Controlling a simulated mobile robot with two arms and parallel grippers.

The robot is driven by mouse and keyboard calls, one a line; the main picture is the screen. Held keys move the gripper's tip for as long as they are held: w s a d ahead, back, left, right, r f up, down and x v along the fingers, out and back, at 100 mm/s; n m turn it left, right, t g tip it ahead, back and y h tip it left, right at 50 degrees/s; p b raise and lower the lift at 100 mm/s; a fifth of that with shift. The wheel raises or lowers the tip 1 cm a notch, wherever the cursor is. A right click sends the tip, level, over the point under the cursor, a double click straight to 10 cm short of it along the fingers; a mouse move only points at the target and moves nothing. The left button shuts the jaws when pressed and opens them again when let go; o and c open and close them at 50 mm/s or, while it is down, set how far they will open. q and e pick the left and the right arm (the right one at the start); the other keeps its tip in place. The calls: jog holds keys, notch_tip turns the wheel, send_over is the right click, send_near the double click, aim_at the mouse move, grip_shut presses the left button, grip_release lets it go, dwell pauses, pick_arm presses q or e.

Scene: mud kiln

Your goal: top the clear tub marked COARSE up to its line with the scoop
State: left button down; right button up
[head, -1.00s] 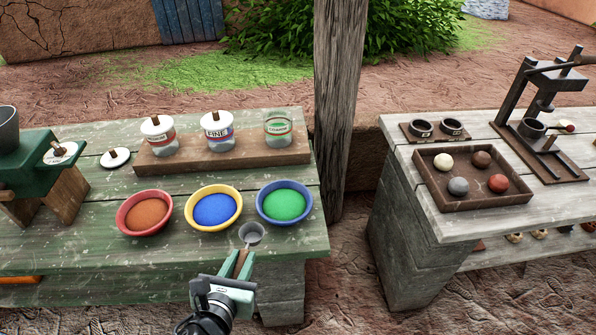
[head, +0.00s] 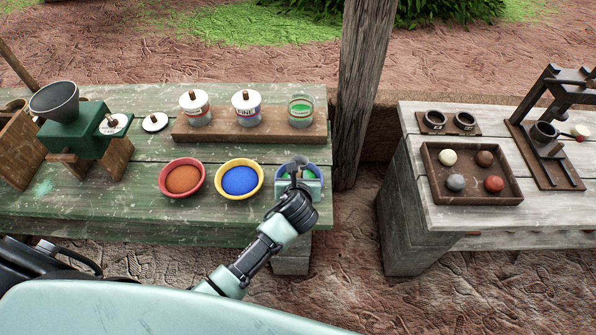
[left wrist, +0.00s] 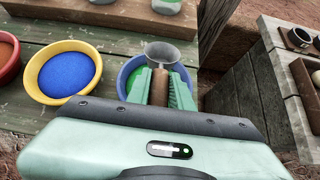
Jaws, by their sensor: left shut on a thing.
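The clear tub (head: 300,111) stands open at the right end of the wooden board, with a green band and some green inside. Its label is too small to read now. A blue bowl (head: 322,172) of green powder is in front of it, partly hidden by my left gripper (head: 298,172). That gripper is shut on the brown handle of the metal scoop (left wrist: 172,53). In the left wrist view the scoop cup is over the far part of the blue bowl (left wrist: 126,72). I cannot tell whether the cup touches the powder or holds any. My right gripper is not in view.
A yellow bowl (head: 258,180) of blue powder and a red bowl (head: 162,186) of orange powder stand left. Two lidded tubs share the board (head: 222,136). A loose lid (head: 155,122) lies beside it. A wooden post (head: 362,90) rises right of the bench.

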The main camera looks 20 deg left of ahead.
pick_arm(q)
notch_tip(320, 180, down, 3)
jog(key=shift+f, duration=0.15)
jog(key=shift+f+b, duration=1.6)
jog(key=shift+f, duration=1.15)
jog(key=shift+s, duration=0.1)
jog(key=shift+f, duration=0.1)
jog(key=shift+f, duration=0.15)
